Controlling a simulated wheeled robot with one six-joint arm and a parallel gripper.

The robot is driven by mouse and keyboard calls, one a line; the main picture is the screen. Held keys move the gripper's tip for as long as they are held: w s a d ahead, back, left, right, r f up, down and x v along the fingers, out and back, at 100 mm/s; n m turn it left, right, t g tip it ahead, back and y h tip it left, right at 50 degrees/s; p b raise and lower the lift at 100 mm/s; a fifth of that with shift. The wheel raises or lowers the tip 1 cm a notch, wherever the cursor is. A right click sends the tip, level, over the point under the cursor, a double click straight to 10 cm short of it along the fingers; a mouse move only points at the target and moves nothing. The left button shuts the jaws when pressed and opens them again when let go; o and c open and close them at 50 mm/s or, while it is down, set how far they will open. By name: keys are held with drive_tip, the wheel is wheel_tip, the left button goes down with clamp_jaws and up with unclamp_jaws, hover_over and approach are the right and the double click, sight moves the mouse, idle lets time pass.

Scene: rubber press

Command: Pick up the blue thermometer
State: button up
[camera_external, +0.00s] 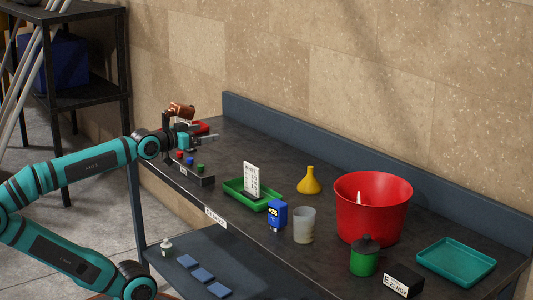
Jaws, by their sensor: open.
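The blue thermometer appears to be the small upright blue device (277,216) with a yellowish face, near the front edge of the dark table. It stands between the green tray and a translucent cup, touching neither as far as I can tell. My gripper (208,140) is at the far left end of the table, well to the left of the blue device and behind it. It is open and small in the picture; I see nothing held between its fingers.
A green tray (236,196) with a white card (251,180) lies left of the device. The cup (304,226), yellow flask (309,181), red bucket (350,205), green jar (364,261) and teal tray (456,262) stand to the right. Small colored pieces (189,162) lie near my gripper.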

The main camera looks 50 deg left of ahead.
drive_tip(key=c, duration=0.6)
